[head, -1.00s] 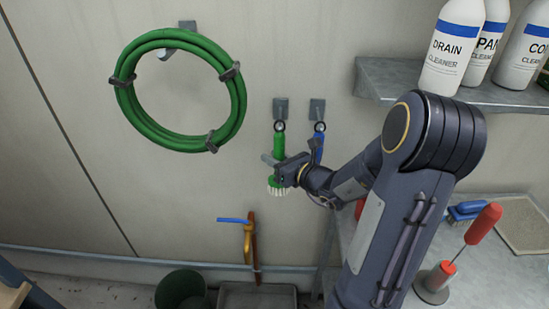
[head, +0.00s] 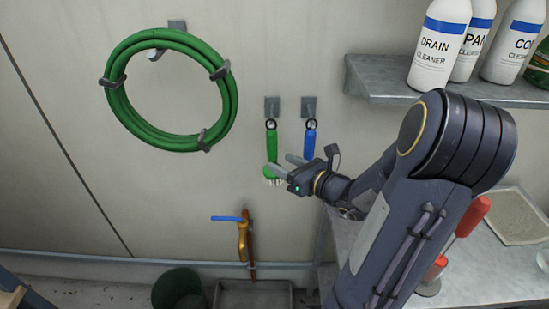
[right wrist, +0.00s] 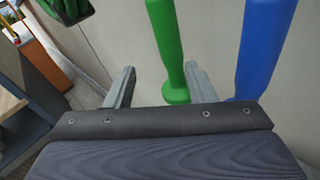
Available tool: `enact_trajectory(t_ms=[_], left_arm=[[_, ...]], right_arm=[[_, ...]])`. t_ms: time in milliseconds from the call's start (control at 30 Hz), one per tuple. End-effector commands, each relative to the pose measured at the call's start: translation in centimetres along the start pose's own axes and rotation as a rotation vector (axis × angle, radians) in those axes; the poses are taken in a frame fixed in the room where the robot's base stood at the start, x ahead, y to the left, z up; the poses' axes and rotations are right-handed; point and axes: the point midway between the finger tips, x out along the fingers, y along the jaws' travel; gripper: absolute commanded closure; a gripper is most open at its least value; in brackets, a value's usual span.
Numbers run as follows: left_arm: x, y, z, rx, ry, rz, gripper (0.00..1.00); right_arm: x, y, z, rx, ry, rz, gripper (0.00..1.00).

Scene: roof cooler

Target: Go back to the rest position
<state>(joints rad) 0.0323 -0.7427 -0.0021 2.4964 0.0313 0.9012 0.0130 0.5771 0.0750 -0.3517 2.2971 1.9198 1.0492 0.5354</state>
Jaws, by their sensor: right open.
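My right gripper (head: 281,164) is open, with nothing held between its fingers, close to the wall by the hanging brushes. A green brush (head: 271,145) with white bristles hangs from a wall hook, just left of the fingertips. A blue-handled tool (head: 310,140) hangs from the hook beside it, just above the gripper; its lower end is hidden. In the right wrist view the two fingers (right wrist: 160,75) are spread apart, with the green handle (right wrist: 167,45) in front of them and the blue handle (right wrist: 265,50) to the right. My left gripper is not in view.
A coiled green hose (head: 115,92) hangs on the wall at left. A shelf (head: 385,90) with cleaner bottles (head: 440,45) is at upper right. A grey counter (head: 480,270) lies below, partly behind my arm. A tap (head: 243,240) is above a basin (head: 250,296).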

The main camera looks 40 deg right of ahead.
Motion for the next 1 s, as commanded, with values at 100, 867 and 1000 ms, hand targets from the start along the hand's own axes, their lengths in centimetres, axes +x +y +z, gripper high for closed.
enact_trajectory(t_ms=[100,867,1000], left_arm=[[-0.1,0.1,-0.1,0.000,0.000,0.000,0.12],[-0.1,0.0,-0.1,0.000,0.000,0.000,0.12],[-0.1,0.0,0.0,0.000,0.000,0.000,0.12]], right_arm=[[-0.9,0.0,0.0,0.001,0.001,-0.001,0.51],[-6.7,20.6,0.1,-1.003,0.002,0.782,0.51],[-10.9,23.5,-2.5,-1.514,-0.034,1.023,0.51]])
